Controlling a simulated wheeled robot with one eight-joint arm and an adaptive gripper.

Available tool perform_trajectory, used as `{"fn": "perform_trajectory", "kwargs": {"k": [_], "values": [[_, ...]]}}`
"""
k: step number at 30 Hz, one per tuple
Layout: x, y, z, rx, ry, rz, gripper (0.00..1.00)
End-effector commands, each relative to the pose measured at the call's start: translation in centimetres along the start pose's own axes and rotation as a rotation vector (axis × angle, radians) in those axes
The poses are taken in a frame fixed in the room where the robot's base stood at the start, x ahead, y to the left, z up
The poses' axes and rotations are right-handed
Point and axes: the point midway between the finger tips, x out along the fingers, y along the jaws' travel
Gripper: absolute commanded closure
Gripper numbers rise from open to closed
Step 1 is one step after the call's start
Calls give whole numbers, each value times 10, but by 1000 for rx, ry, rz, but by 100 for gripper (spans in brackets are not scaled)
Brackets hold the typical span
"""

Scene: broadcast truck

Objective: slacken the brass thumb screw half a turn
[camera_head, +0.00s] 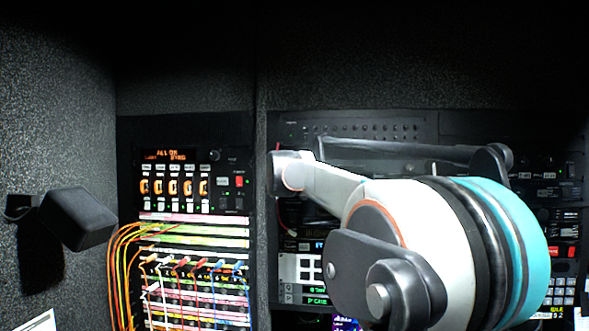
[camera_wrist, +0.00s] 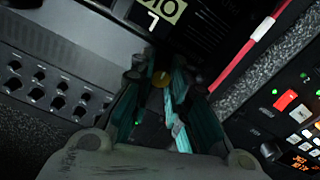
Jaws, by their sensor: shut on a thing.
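The dark panel around the screw is mostly in shadow. The fingers and the gripper's body cover part of it. In the head view my own arm fills the right half, and neither the screw nor my gripper can be made out there.
A grey panel with several black knobs (camera_wrist: 59,102) lies left of the gripper in the wrist view, a red cable (camera_wrist: 248,45) to the right. The head view shows patch cables (camera_head: 190,265) and a dark box (camera_head: 78,219) on the left wall.

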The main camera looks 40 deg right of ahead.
Motion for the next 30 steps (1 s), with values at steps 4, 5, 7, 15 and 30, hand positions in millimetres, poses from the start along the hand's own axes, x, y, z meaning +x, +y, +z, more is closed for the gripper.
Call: {"fn": "perform_trajectory", "kwargs": {"k": [4, 5, 7, 15, 30], "values": [[0, 0, 0, -113, -2, -1, 100], [0, 0, 0, -140, -3, -1, 100], [0, 0, 0, -206, -4, -1, 100], [0, -1, 0, -464, -9, -2, 100], [0, -1, 0, -938, -17, -4, 100]]}}
